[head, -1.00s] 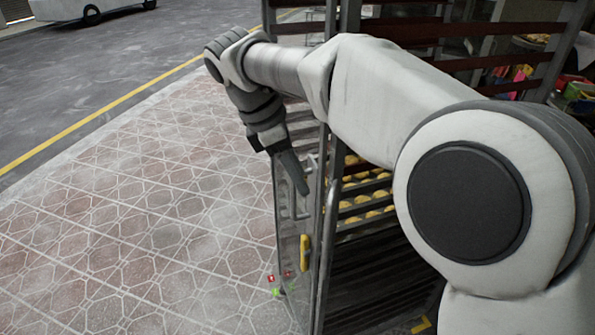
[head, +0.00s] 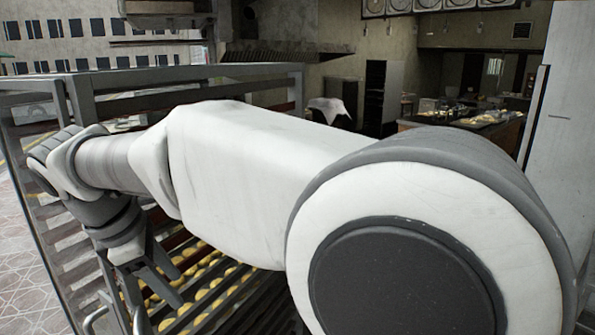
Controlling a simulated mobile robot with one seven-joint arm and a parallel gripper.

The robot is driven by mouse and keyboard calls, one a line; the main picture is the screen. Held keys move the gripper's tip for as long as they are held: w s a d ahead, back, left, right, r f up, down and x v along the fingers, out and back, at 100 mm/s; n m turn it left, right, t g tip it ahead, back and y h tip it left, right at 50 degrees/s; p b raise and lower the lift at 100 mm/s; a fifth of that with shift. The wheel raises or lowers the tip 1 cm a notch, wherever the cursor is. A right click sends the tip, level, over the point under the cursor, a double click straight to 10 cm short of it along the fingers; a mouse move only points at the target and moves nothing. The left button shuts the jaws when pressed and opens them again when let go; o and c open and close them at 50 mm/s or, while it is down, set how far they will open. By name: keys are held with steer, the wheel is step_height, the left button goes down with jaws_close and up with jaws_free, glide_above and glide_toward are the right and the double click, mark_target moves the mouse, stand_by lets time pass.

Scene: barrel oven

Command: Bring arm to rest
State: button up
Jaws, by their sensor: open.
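My arm stretches across the head view from the lower right to the left, bent, with its end pointing down. My gripper (head: 143,287) is at the lower left, its two dark fingers apart with nothing seen between them. It shows in front of the metal rack (head: 185,72). Whether it touches the rack cannot be told. My arm hides much of the rack's middle.
Yellowish round pieces (head: 205,290) lie on the rack's shelves. A patterned pavement (head: 25,255) is at the far left. A counter with food (head: 470,120) stands at the back right, and a pale wall panel (head: 562,140) rises at the right edge.

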steer(key=d+r+m+y, duration=0.1)
steer(key=d+m, duration=1.1)
steer(key=d, duration=1.2)
steer(key=s+d+f+m+t, duration=0.1)
steer(key=s+d+f+m, duration=0.1)
steer(key=s+d+m, duration=0.2)
steer(key=s+d+f+m+t+y+b, duration=0.1)
steer(key=s+d+f+m, duration=0.2)
steer(key=s+d+m, duration=0.2)
steer(key=d+m, duration=0.2)
steer(key=d, duration=0.1)
steer(key=shift+d+f, duration=0.2)
steer(key=shift+f, duration=0.1)
steer(key=shift+a, duration=0.1)
